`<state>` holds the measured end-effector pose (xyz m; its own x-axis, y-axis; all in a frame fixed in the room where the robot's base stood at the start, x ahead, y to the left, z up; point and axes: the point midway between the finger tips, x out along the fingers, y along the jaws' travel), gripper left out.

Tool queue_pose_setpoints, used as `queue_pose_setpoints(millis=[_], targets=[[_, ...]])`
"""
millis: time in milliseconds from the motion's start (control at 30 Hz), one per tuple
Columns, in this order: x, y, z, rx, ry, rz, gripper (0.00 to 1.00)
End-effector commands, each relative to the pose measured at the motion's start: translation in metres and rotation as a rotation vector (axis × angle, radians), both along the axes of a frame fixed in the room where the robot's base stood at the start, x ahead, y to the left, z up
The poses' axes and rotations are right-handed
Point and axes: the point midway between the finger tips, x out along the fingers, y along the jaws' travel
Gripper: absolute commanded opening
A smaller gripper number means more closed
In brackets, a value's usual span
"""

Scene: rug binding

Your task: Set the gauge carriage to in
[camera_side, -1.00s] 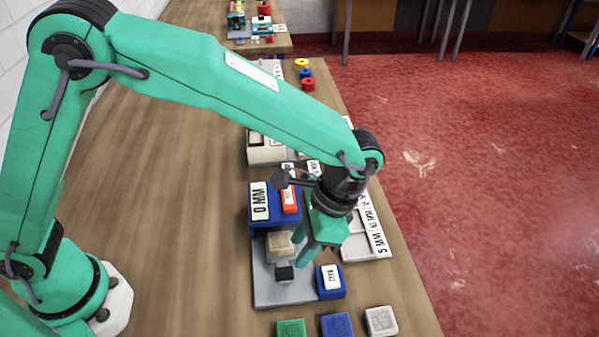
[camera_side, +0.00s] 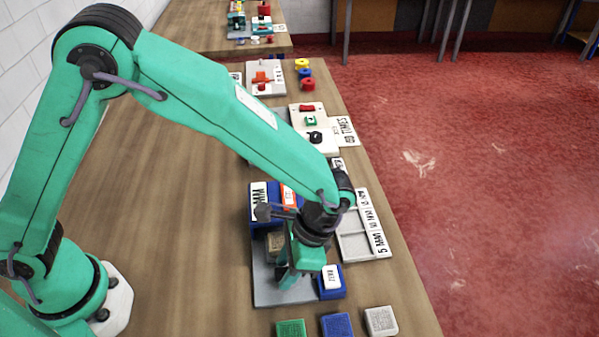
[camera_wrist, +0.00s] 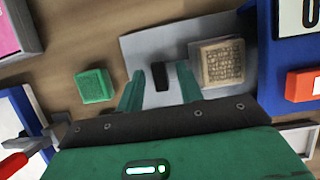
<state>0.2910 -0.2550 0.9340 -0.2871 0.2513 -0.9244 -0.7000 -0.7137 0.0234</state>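A grey plate (camera_side: 262,284) carries a blue block (camera_side: 259,192) at its far end with a white MM label and an orange tag (camera_side: 289,195). A tan block (camera_wrist: 221,62) with dark print and a small black block (camera_wrist: 162,77) sit on the plate; I cannot tell which of them is the gauge carriage. My gripper (camera_side: 290,283) points down low over the plate's near part. In the wrist view my gripper (camera_wrist: 160,88) is open, its green fingers either side of the black block, with gaps showing. In the side view the gripper hides the black block.
A blue block with a white label (camera_side: 331,281) stands close right of my gripper. Green (camera_side: 290,328), blue (camera_side: 337,325) and grey (camera_side: 381,320) blocks line the near edge. The table's left is clear.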

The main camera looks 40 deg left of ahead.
Motion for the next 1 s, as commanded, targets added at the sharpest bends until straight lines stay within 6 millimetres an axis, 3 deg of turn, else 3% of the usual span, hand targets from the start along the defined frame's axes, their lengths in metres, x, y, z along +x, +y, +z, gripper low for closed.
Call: queue_pose_setpoints(millis=[133, 300, 567, 1000], targets=[[0.000, 0.000, 0.000, 0.000, 0.000, 0.000, 0.32], [0.000, 0.000, 0.000, 0.000, 0.000, 0.000, 0.00], [0.002, 0.002, 0.000, -0.002, 0.002, 0.002, 0.00], [0.027, 0.026, 0.001, -0.029, 0.017, 0.016, 0.00]])
